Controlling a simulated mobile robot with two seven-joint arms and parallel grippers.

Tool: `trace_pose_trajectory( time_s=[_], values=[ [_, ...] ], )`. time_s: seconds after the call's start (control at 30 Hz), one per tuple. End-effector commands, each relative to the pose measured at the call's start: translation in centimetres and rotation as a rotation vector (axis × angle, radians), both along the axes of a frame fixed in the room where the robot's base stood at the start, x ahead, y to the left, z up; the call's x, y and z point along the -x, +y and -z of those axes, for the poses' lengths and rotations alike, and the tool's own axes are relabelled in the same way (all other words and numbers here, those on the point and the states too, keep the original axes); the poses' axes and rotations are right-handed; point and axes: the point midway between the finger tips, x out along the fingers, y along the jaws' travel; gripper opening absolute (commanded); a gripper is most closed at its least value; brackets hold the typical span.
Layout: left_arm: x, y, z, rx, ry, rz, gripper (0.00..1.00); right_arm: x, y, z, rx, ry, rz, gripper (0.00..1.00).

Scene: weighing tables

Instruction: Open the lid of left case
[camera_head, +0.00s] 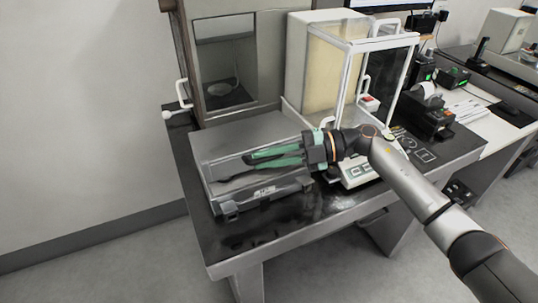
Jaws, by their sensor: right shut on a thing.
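The left case (262,190) is a long grey box with dark latches along its front. It lies on the left part of the dark-topped table. My right gripper (247,157) reaches in from the right, its green fingers pointing left over the top of the case. It is shut on the case's lid (225,143), though the exact contact is hard to make out. The fingers and wrist hide part of the case's top and right end. My left gripper is not in view.
A glass-walled balance (352,85) stands just behind and right of my right gripper. A grey cabinet with a window (225,60) stands behind the case. The table (240,236) has a bare strip in front of the case. Small dark devices (428,112) stand at the right.

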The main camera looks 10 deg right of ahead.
Motion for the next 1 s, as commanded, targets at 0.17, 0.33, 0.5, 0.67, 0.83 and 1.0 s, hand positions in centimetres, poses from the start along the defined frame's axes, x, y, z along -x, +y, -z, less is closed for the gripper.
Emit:
trace_pose_trajectory(
  time_s=[0.17,0.33,0.5,0.67,0.83,1.0],
  values=[
    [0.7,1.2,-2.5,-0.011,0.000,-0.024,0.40,-1.2,0.3,-3.1,0.033,0.101,0.003,0.00],
    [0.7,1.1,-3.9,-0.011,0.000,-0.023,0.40,-2.3,0.7,-4.6,0.063,0.195,0.002,0.00],
    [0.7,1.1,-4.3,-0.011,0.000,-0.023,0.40,-3.4,1.1,-5.7,0.075,0.236,0.002,0.00],
    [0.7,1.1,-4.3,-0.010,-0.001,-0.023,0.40,-4.1,1.3,-6.4,0.076,0.234,0.000,0.00],
    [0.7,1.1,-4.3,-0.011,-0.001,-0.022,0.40,-4.4,1.4,-6.7,0.076,0.235,0.001,0.00],
    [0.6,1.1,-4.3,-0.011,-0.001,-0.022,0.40,-4.4,1.4,-6.7,0.076,0.234,0.000,0.00]
  ],
)
